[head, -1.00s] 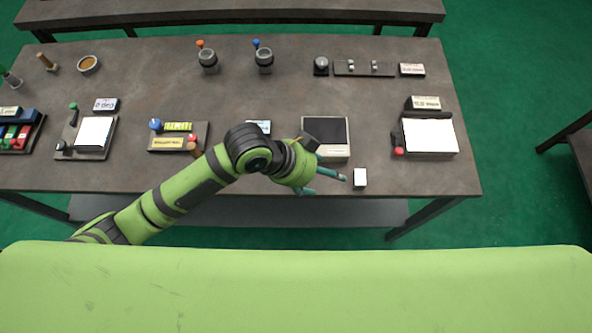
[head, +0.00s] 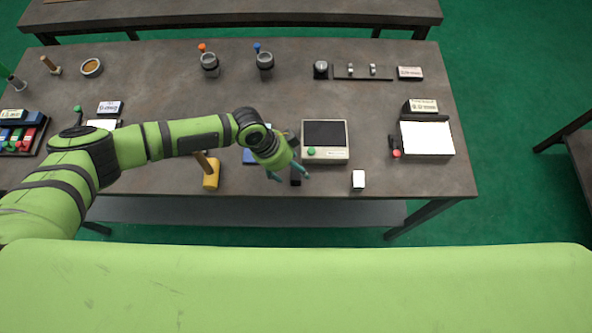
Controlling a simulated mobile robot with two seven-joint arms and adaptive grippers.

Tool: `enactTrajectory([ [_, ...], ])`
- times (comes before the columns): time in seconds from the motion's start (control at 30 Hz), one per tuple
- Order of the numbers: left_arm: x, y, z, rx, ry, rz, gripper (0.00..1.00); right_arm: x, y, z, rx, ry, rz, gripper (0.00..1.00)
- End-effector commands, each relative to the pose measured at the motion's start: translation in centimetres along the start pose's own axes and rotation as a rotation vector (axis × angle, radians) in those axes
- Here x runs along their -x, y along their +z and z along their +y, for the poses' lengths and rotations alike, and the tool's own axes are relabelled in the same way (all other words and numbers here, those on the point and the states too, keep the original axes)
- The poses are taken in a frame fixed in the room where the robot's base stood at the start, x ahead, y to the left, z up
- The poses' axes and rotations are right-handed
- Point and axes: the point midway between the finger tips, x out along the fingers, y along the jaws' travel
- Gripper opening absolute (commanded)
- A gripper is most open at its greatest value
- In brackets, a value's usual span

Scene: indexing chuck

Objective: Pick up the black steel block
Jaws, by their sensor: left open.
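A small dark block (head: 295,181), which looks like the black steel block, stands near the table's front edge, left of the cream device with the dark screen. My left gripper (head: 290,175) is open, with its teal fingertips on either side of the block in the head view. The gripper hides the block's far part. I cannot tell whether the fingers are down around the block or still above it, and no contact shows. My right gripper is not in view.
The cream device (head: 325,153) stands just right of the gripper. A white block (head: 358,180) is near the front edge. A yellow-based wooden-handled item (head: 211,178) and a blue item (head: 250,157) lie under my left arm. The table (head: 437,180) is bare at front right.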

Motion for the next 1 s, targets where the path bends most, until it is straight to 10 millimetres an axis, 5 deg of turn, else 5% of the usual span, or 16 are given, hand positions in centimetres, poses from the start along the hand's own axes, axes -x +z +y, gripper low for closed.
enactTrajectory([
  [0.43, -2.1, 0.0, 0.1, 0.001, 0.001, 0.001, 0.74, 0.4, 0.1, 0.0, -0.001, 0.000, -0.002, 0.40],
  [0.47, -2.1, 0.0, 0.1, 0.001, 0.001, 0.001, 0.70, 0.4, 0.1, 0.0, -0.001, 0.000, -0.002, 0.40],
  [0.63, -2.1, 0.0, 0.1, 0.001, 0.001, 0.000, 0.03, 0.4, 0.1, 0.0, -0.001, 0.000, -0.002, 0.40],
  [1.0, -2.0, -0.1, 0.1, 0.000, 0.002, 0.002, 0.00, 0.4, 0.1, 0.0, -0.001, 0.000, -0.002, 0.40],
])
